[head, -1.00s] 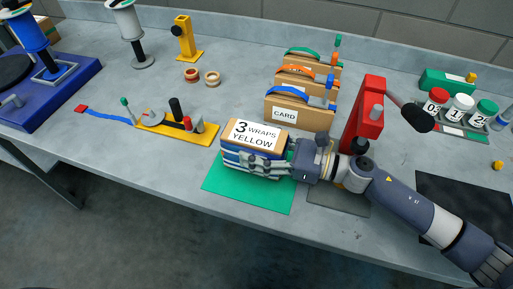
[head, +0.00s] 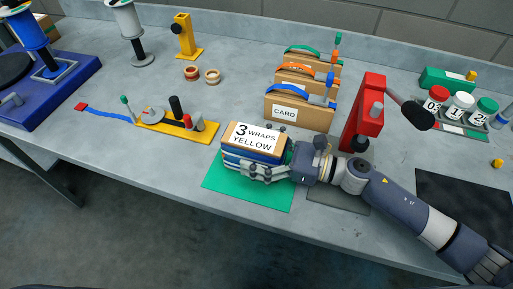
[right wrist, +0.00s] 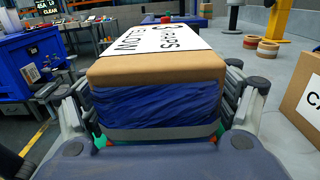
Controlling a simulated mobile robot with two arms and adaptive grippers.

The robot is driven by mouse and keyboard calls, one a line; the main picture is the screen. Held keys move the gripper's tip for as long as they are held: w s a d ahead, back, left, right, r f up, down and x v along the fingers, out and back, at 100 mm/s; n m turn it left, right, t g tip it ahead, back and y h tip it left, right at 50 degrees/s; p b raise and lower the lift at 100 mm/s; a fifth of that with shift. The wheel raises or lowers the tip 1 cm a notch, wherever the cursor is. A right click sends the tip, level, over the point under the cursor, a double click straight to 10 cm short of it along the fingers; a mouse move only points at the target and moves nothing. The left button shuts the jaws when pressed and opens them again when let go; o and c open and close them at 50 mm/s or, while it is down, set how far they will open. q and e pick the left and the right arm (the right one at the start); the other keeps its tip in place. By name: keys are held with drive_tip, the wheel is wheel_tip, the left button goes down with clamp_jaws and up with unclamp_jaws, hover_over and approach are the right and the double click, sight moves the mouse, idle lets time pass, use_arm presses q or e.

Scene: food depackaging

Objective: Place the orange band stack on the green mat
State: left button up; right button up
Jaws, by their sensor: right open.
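A stack (head: 252,153) with a tan top, blue wrapping and a white label reading "3 WRAPS YELLOW" sits on the green mat (head: 222,190). No orange band shows on its visible sides. My right gripper (head: 262,172) reaches in from the right with its fingers open along the stack's sides. In the right wrist view the stack (right wrist: 155,110) lies between the open fingers, with gaps at its sides. An orange band (head: 299,68) arches over the middle tan card holder at the back. My left gripper is not in view.
A tan holder labelled CARD (head: 285,112) stands behind the stack. A red press-like stand (head: 366,115) is close behind my right arm. A yellow fixture (head: 190,127) stands left of the mat. A black mat (head: 465,205) lies right. The table's front edge is near the green mat.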

sight(283, 157)
drive_tip(key=shift+r, duration=0.15)
drive_tip(key=b+v, duration=0.4)
drive_tip(key=v, duration=0.7)
drive_tip(key=shift+d, duration=0.1)
drive_tip(key=shift+s+d+r, duration=0.1)
drive_tip(key=shift+s+d, duration=0.05)
drive_tip(key=shift+d, duration=0.25)
